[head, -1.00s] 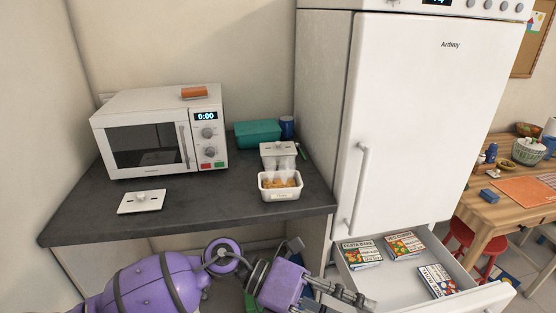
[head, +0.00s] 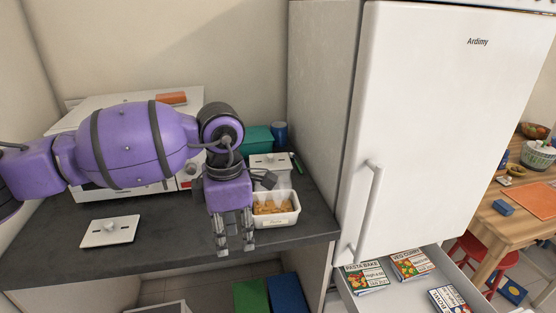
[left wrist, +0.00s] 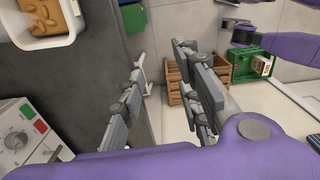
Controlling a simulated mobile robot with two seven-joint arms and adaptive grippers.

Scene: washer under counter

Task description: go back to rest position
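My left gripper (head: 235,247) is over the front edge of the dark counter (head: 150,245), fingers pointing down. It is empty, and its fingers stand apart in the left wrist view (left wrist: 162,60). It is in front of a white container of brown food (head: 275,209), apart from it. My left arm crosses in front of the white microwave (head: 82,110) and hides most of it. My right gripper is not in the head view. Purple and grey parts at the top right of the left wrist view seem to be my right arm; its fingers are unclear.
A white lid (head: 108,232) lies on the counter. A teal box (head: 257,138) and blue cup (head: 280,132) stand behind. The fridge (head: 445,130) is at right, its lower drawer (head: 400,300) open with boxes inside. Crates (left wrist: 195,80) stand on the floor.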

